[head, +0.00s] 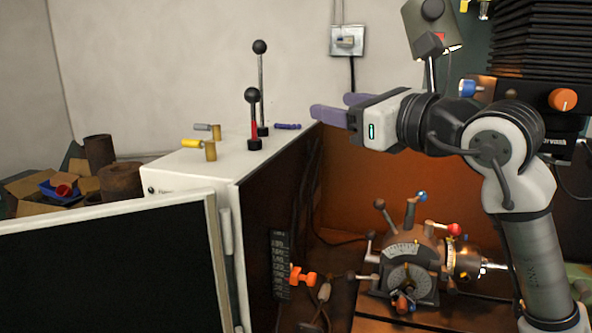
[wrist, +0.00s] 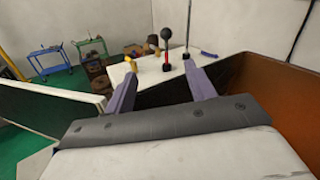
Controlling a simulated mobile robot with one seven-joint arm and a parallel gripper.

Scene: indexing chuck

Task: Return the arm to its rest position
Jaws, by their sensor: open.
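My arm reaches in from the right in the head view, bent at the elbow, with my gripper (head: 333,106) pointing left. The gripper is held in the air near the right edge of the white cabinet top (head: 205,172). Its two purple-grey fingers are apart with nothing between them. In the wrist view my gripper (wrist: 163,92) also shows open and empty, with the cabinet top beyond the fingertips. The indexing chuck (head: 410,265) sits on the machine table below my arm, apart from the gripper.
Two black-knobbed levers, one with a red sleeve (head: 253,128), stand on the cabinet top near a yellow-handled lever (head: 198,145). A dark-faced panel (head: 110,265) stands at front left.

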